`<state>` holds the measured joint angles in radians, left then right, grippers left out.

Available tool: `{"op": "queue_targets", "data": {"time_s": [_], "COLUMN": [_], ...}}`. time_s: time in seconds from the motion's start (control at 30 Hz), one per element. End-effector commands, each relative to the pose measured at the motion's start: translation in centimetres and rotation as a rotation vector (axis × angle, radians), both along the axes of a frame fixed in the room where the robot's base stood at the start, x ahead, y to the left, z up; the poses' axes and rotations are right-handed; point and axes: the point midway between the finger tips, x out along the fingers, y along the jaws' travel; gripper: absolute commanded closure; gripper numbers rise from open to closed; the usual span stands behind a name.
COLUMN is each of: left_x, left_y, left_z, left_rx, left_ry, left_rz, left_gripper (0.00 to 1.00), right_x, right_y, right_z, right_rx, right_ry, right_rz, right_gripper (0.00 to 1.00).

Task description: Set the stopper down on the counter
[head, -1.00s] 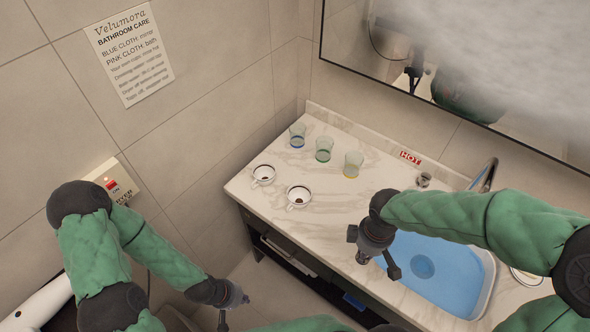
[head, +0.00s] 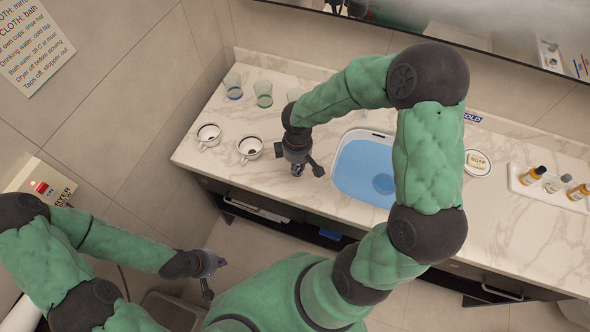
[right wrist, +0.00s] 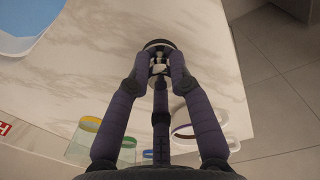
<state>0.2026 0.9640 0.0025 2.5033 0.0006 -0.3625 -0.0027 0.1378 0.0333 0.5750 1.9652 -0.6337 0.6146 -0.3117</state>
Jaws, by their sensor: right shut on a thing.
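The stopper (right wrist: 158,48) is a small round piece with a dark rim and metallic middle, held at the fingertips in the right wrist view. My right gripper (right wrist: 160,68) is shut on it. In the head view the right gripper (head: 299,165) points down over the pale marble counter (head: 325,128), left of the blue basin and near the front edge. The stopper is small there; I cannot tell whether it touches the counter. My left gripper (head: 209,275) hangs low in front of the counter; its fingers are too small to read.
Two white cups (head: 250,148) (head: 208,134) stand left of the right gripper. Several tinted glasses (head: 262,94) stand behind them. The blue-filled basin (head: 366,167) is to its right. Further right are a round soap dish (head: 478,162) and a bottle tray (head: 519,184).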

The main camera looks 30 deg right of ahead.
Motion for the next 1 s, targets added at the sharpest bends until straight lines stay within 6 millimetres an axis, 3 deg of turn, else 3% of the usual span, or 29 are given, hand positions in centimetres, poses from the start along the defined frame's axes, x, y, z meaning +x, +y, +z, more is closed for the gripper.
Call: {"op": "queue_targets", "data": {"time_s": [0.27, 0.5, 0.87, 0.9, 0.97, 1.0], "left_x": [0.0, 0.0, 0.0, 0.0, 0.0, 0.0], "left_y": [0.0, 0.0, 0.0, 0.0, 0.0, 0.0], "left_z": [-0.4, -1.4, -1.6, -1.7, -1.6, -1.6], "left_rx": [0.0, 0.0, 0.0, 0.0, 0.0, 0.0], "left_ry": [0.0, 0.0, 0.0, 0.0, 0.0, 0.0], "left_rz": [0.0, 0.0, 0.0, 0.0, 0.0, 0.0], "left_gripper": [1.0, 1.0, 1.0, 1.0, 1.0, 1.0], "right_x": [1.2, 1.1, 1.1, 1.1, 1.1, 1.1], "right_y": [0.1, 0.0, 0.0, 0.0, 0.0, 0.1], "right_z": [-1.5, -4.4, -4.7, -4.7, -4.6, -4.6], "right_rx": [0.001, 0.0, 0.0, 0.0, 0.001, 0.001], "right_ry": [0.001, 0.0, -0.001, -0.001, -0.001, -0.001], "right_rz": [0.0, 0.0, 0.0, 0.0, 0.0, 0.0], "right_gripper": [1.0, 1.0, 1.0, 0.76, 0.59, 0.55]}}
